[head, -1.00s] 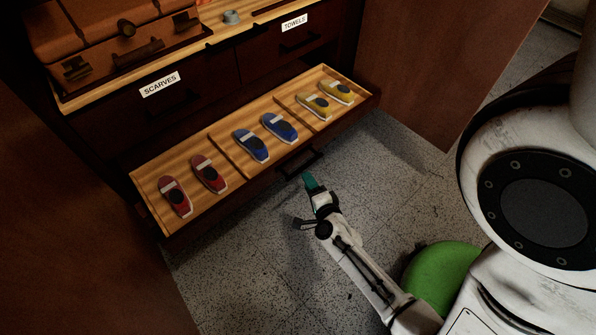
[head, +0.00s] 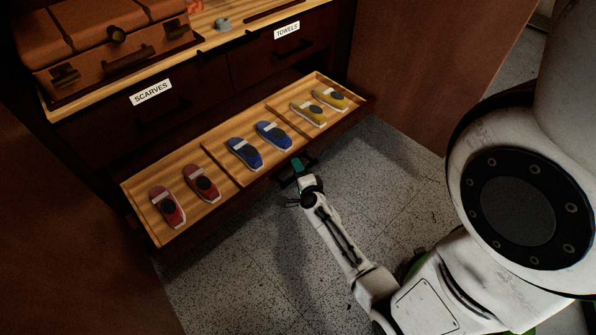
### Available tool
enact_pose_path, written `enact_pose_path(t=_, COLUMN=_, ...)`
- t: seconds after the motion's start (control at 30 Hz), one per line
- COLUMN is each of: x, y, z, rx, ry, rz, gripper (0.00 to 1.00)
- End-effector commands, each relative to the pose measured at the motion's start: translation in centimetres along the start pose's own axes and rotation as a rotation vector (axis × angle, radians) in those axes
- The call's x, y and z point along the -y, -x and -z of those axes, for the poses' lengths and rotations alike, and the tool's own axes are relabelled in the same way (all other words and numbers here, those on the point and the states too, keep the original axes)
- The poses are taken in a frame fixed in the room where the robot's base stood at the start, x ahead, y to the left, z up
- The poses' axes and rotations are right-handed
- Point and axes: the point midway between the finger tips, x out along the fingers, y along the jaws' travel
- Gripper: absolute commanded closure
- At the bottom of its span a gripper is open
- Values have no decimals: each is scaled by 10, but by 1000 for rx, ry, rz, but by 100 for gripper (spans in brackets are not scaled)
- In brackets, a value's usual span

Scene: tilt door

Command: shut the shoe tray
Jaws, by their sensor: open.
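The shoe tray (head: 222,165) is a wooden pull-out drawer, standing out from the dark cabinet below the drawers labelled SCARVES and TOWELS. Its dividers part a red pair (head: 185,196), a blue pair (head: 258,146) and a yellow pair (head: 318,107) of shoes. A dark handle (head: 283,176) sits on its front face, partly hidden by my gripper. My gripper (head: 297,168) is open, with teal fingertips at the tray's front near the handle. I cannot tell whether they touch it.
A brown suitcase (head: 105,45) and a small grey object (head: 222,24) are on the cabinet top. Dark wooden panels flank the tray at left and right (head: 425,65). The speckled floor (head: 230,270) in front of the tray is clear.

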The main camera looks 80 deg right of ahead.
Motion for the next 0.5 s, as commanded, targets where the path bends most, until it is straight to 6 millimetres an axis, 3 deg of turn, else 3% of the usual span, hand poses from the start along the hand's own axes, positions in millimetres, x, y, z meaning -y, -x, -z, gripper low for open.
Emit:
enact_pose_path(t=0.23, x=0, y=-1, z=0, rx=1, ry=0, rz=0, gripper=58)
enact_pose_path(t=0.5, x=0, y=-1, z=0, rx=1, ry=0, rz=0, gripper=83)
